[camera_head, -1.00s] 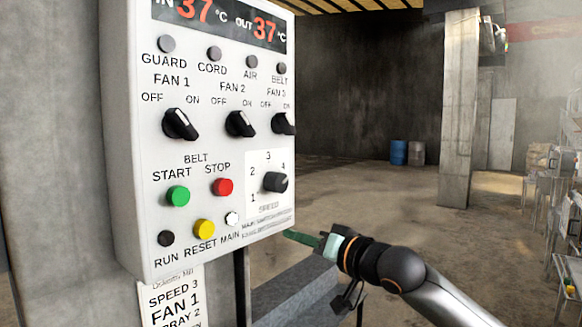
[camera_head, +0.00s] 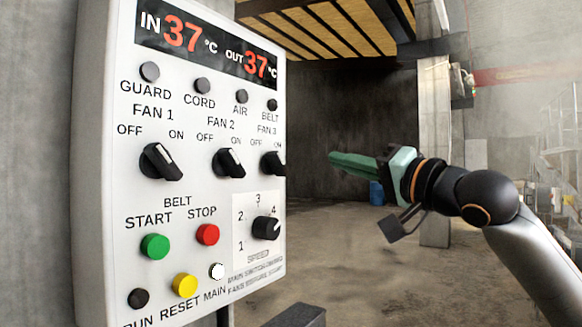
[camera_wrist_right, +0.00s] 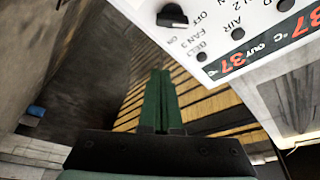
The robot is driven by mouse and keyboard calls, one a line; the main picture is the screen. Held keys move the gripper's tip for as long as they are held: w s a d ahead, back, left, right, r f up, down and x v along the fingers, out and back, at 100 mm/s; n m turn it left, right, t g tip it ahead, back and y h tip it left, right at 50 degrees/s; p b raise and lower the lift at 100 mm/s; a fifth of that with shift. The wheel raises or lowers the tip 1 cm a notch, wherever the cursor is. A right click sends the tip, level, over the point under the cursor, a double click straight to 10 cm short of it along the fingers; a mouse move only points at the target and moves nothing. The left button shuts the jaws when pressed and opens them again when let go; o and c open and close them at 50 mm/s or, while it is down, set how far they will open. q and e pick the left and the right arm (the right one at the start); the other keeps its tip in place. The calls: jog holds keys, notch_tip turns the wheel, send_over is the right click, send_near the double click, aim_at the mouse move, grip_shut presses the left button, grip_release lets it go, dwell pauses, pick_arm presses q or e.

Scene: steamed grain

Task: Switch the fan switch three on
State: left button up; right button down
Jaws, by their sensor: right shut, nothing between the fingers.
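The fan 3 switch (camera_head: 272,164) is a black rotary knob at the right edge of the white control panel (camera_head: 120,90), under OFF and ON labels. I cannot tell for certain which label its pointer faces. It also shows in the right wrist view (camera_wrist_right: 172,16), at the top beside the FAN 3 label. My right gripper (camera_head: 334,160) has green fingers, shut and empty. It is in the air to the right of the fan 3 switch, at about its height in the picture, apart from it. My left gripper is not in view.
Fan 1 (camera_head: 160,161) and fan 2 (camera_head: 229,163) knobs sit left of fan 3. Below are the green start button (camera_head: 155,246), red stop button (camera_head: 207,234) and speed dial (camera_head: 266,228). A concrete pillar (camera_head: 434,110) stands farther back. Space right of the panel is open.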

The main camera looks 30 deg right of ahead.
aim_at(275, 164)
jog(key=p+x, duration=0.4)
jog(key=x, duration=0.6)
jog(key=a+f, duration=0.1)
jog(key=s+a+f+b, duration=0.1)
jog(key=a, duration=0.1)
jog(key=shift+s+f, duration=0.1)
jog(key=shift+f, duration=0.2)
